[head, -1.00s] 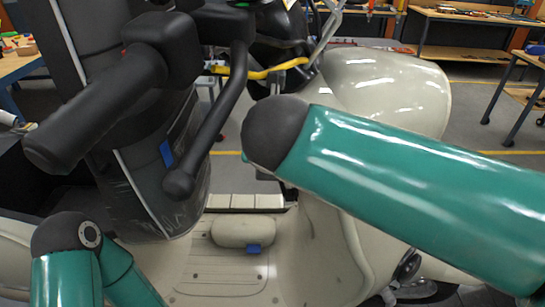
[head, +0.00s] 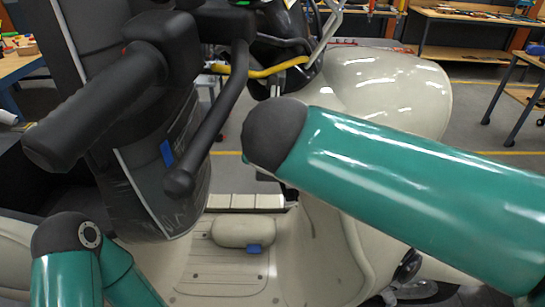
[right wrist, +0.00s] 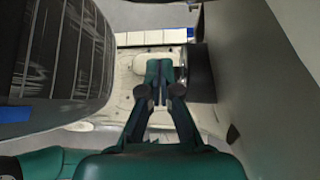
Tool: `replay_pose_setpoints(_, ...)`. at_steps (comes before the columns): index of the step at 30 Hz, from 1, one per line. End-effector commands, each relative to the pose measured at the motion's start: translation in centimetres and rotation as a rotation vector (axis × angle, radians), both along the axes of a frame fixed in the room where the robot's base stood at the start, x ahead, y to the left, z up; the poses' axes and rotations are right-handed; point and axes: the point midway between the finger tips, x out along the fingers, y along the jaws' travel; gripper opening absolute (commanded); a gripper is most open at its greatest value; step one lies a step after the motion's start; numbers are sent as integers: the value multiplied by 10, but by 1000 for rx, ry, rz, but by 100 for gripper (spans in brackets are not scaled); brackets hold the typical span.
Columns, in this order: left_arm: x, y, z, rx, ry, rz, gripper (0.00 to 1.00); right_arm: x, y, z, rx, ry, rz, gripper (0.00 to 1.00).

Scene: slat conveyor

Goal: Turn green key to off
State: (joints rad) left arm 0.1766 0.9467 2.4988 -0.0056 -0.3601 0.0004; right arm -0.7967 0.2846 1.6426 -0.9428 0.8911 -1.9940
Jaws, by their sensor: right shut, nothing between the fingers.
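I cannot make out a green key in either view. A pale scooter fills the head view, with a black handlebar grip (head: 95,105) and a brake lever (head: 212,125) at the upper left. My right arm's green link comes in from the right and its gripper is hidden in the head view. In the right wrist view my right gripper (right wrist: 158,88) is shut and empty, pointing over the scooter's cream floor (right wrist: 125,72). My left arm shows only its elbow links at the bottom left of the head view; its gripper is out of view.
A grey seat-like panel (right wrist: 65,60) is close on the left of the right wrist view, with a pale wall (right wrist: 245,80) on the right. A yellow cable (head: 265,72) crosses behind the lever. Workbenches (head: 470,18) stand in the background.

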Motion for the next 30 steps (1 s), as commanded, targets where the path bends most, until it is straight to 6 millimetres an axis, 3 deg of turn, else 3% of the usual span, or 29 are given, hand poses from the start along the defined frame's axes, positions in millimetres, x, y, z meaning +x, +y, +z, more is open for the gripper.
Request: replay_pose_setpoints(30,0,0,-4,0,0,0,40,3,0,-9,-1,2,-1,0)
